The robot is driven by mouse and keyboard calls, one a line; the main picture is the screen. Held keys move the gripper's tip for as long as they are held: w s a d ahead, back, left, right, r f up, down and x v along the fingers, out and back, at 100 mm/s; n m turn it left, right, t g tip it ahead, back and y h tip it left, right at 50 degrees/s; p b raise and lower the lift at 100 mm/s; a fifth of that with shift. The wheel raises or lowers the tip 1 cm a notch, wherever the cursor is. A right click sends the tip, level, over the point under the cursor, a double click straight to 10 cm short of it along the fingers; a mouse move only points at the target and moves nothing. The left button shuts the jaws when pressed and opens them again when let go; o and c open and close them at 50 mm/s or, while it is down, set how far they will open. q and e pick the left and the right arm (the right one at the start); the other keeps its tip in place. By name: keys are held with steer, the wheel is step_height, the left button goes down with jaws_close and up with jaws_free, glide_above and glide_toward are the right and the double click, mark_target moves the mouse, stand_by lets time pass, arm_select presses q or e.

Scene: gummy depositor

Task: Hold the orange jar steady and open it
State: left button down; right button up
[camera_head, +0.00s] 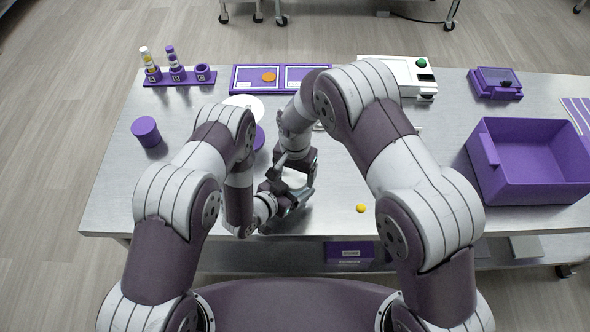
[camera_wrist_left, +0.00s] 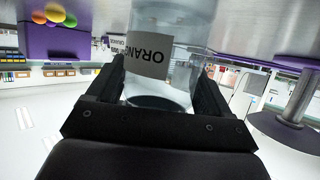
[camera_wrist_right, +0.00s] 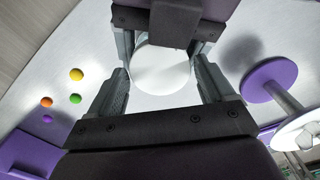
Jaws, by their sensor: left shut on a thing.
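The orange jar (camera_wrist_left: 178,50) is clear with a white label reading ORANGE. In the left wrist view it sits between the fingers of my left gripper (camera_wrist_left: 160,95), which is shut on it. Its round white lid (camera_wrist_right: 162,70) shows from above in the right wrist view. My right gripper (camera_wrist_right: 160,90) is over the lid with its fingers on either side, and narrow gaps seem to show between fingers and lid. In the head view, my left gripper (camera_head: 283,196) and right gripper (camera_head: 298,172) meet near the table's front edge and mostly hide the jar.
A yellow gummy (camera_head: 360,208) lies on the steel table (camera_head: 330,222); several coloured ones show in the right wrist view. A large purple bin (camera_head: 525,185) stands right. A purple cylinder (camera_head: 146,131) and vial rack (camera_head: 180,80) stand left. A white machine (camera_head: 405,75) is at the back.

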steer(key=c, duration=0.7)
steer(key=n, duration=0.3)
steer(key=shift+n, duration=0.3)
